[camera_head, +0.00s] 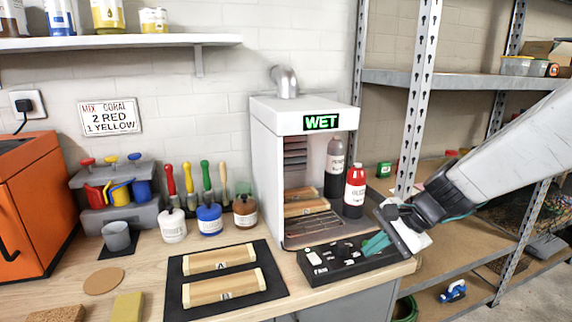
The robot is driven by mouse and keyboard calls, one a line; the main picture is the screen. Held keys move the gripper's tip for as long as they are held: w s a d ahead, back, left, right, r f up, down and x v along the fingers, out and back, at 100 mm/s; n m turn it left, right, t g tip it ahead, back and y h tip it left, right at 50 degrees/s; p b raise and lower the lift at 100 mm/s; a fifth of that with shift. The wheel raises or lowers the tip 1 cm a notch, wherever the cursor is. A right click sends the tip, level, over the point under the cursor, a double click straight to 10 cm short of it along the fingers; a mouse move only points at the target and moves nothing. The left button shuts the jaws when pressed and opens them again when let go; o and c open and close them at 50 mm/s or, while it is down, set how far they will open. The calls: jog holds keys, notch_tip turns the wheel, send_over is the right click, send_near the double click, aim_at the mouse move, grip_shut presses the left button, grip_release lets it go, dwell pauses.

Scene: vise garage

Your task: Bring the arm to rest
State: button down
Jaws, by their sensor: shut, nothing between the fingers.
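My arm reaches in from the right edge. My gripper (374,244) is shut and empty, with its teal fingers pointing left, over or in front of the right end of the black control panel (330,266). I cannot tell whether the fingers touch the panel.
A white cabinet (274,170) with a lit "WET" sign stands behind the panel. Red (355,186) and grey (334,165) bottles stand at its right. Wooden blocks A (219,258) and B (222,289) lie on a dark mat (271,269). A metal shelf post (414,100) rises near my arm.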

jog(key=s+d+r+n+h, duration=0.2)
jog(key=s+n, duration=0.1)
jog(key=s, duration=0.5)
jog(key=s+d+r+n+g+h, duration=0.1)
jog(key=s+n, duration=0.3)
jog(key=s, duration=0.4)
jog(key=s+d+r+n+h, duration=0.3)
jog(key=s+d+r+n, duration=0.1)
jog(key=s, duration=0.5)
jog(key=shift+g, duration=0.4)
jog(key=shift+r, duration=0.1)
